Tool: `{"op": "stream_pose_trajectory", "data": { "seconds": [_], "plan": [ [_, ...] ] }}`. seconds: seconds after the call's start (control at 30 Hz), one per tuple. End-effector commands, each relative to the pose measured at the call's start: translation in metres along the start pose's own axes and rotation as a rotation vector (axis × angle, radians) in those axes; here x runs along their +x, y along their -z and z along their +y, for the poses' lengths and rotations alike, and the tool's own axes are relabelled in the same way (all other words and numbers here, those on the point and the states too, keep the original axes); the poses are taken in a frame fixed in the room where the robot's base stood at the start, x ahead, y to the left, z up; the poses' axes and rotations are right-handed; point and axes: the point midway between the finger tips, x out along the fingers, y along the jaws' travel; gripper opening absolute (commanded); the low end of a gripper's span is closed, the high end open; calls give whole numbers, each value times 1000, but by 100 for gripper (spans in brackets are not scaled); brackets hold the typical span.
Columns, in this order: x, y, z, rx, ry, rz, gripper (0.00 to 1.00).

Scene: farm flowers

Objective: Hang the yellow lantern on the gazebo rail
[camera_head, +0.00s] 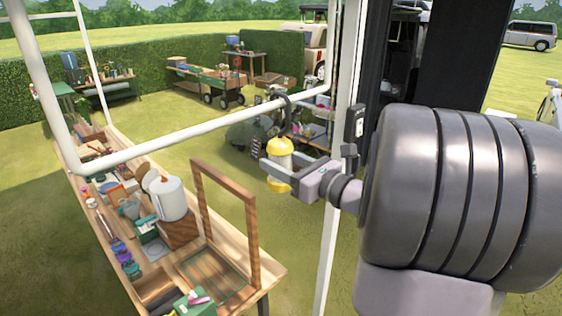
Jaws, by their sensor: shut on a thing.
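The yellow lantern (279,147) is upright in my gripper (278,173), right of the middle of the head view. The gripper's fingers are shut around the lantern's body and cover part of it. A dark curved hook (285,124) rises from the lantern's top. The hook's upper curve overlaps the white gazebo rail (200,132) near the rail's right part. I cannot tell whether the hook rests on the rail or only lines up with it in this view.
White posts (331,235) stand right of the lantern and at the left. Below the rail is a long wooden bench (262,274) with a white canister (170,199), a wooden frame (252,245) and several small items. Open grass lies behind, with another table and a cart.

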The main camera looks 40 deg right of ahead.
Motion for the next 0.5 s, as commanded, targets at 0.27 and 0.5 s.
{"op": "stream_pose_trajectory", "data": {
  "seconds": [0.27, 0.5],
  "plan": [
    [0, 4, 0, 0, 0, -1, 15],
    [0, 4, 0, 0, 0, 1, 54]
  ]
}}
